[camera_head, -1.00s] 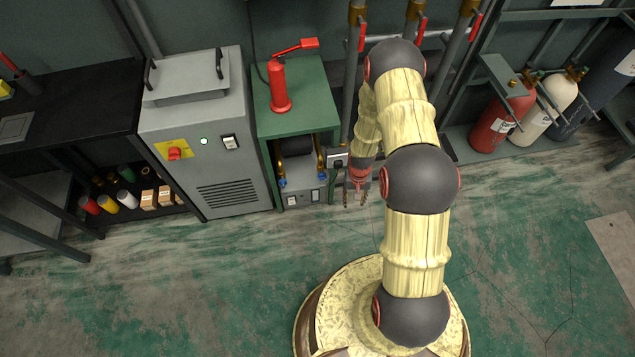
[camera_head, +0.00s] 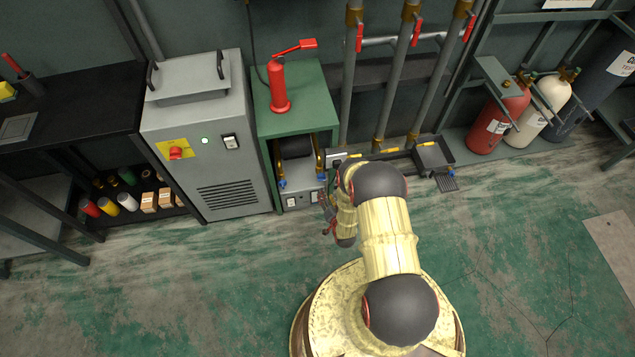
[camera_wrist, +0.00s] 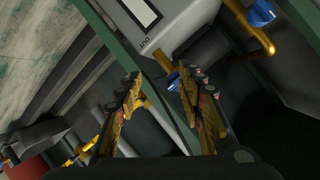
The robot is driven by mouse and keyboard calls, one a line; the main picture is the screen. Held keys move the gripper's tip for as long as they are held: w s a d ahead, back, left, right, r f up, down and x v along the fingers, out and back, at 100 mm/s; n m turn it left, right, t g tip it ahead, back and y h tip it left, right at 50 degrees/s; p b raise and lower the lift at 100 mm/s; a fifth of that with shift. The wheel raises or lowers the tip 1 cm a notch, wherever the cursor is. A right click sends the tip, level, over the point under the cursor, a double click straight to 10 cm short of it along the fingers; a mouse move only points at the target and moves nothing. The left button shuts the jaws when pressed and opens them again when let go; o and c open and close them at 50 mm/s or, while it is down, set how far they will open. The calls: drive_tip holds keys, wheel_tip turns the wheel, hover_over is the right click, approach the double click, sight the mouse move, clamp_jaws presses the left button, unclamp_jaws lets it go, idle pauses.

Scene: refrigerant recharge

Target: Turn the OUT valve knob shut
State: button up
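A grey unit (camera_head: 301,188) sits in the lower bay of the green stand, with two blue valve knobs on its brass pipes, one at left (camera_head: 282,183) and one at right (camera_head: 322,177). In the wrist view, one blue knob (camera_wrist: 173,82) lies between my fingertips, nearer the right finger, and partly hidden. The other blue knob (camera_wrist: 262,12) is at upper right. A small dark label (camera_wrist: 145,42) is on the unit near the closer knob; I cannot read it surely. My gripper (camera_wrist: 159,75) is open and empty. In the head view my gripper (camera_head: 326,208) is in front of the unit's right side.
The green stand (camera_head: 296,128) has a post close to my gripper; it crosses the wrist view (camera_wrist: 150,80). A red hand pump (camera_head: 279,88) stands on top. A grey cabinet (camera_head: 210,130) is at left. Pipes and a black tray (camera_head: 433,157) are at right. The front floor is clear.

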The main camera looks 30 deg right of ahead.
sight(322, 180)
drive_tip(key=shift+m+t, duration=0.6)
drive_tip(key=shift+t, duration=0.1)
drive_tip(key=w+b, duration=0.1)
drive_tip(key=w, duration=0.1)
drive_tip(key=w+d+r+b, duration=0.1)
drive_tip(key=w, duration=0.2)
drive_tip(key=w+d+b, duration=0.1)
drive_tip(key=w, duration=0.2)
drive_tip(key=shift+w+r, duration=0.15)
drive_tip(key=shift+w, duration=0.05)
drive_tip(key=c, duration=0.7)
drive_tip(key=shift+c, duration=0.7)
